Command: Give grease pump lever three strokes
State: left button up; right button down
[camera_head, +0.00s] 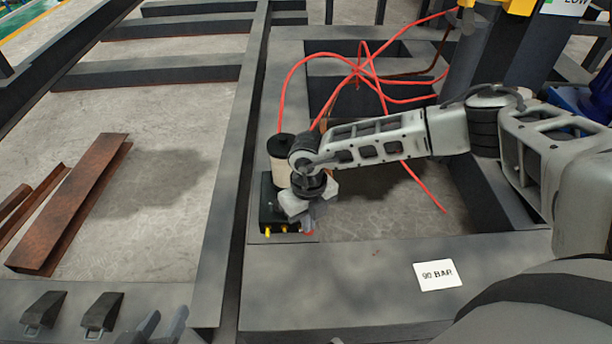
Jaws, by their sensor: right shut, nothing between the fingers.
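The grease pump is a dark block (267,215) with a cream reservoir (279,172) under a black cap, standing on the grey frame left of centre. Small yellow fittings (268,231) show on its front. My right gripper (312,216) points down at the pump's right side and is shut and empty. It covers part of the block, and I cannot tell if it touches it. No lever can be made out clearly; a small red piece (308,233) shows just below the gripper. My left gripper (166,322) shows only its fingertips at the bottom edge, apart and empty, far from the pump.
Red hoses (357,70) loop behind the pump and over the grey frame beams (225,190). A "90 BAR" card (437,276) lies on the front beam. Rusty channels (72,205) lie on the floor at left. Two dark wedge pieces (101,311) sit at the lower left.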

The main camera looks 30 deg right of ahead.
jog(key=shift+s+f, duration=0.1)
jog(key=shift+f, duration=0.3)
jog(key=shift+r, duration=0.2)
jog(key=w+d+r+p, duration=0.3)
jog(key=w+r+p, duration=0.2)
jog(key=r, duration=0.6)
jog(key=shift+w, duration=0.7)
jog(key=shift+f, duration=0.1)
jog(key=shift+s+a+f, duration=0.2)
jog(key=shift+s+f, duration=0.25)
jog(key=shift+f, duration=0.1)
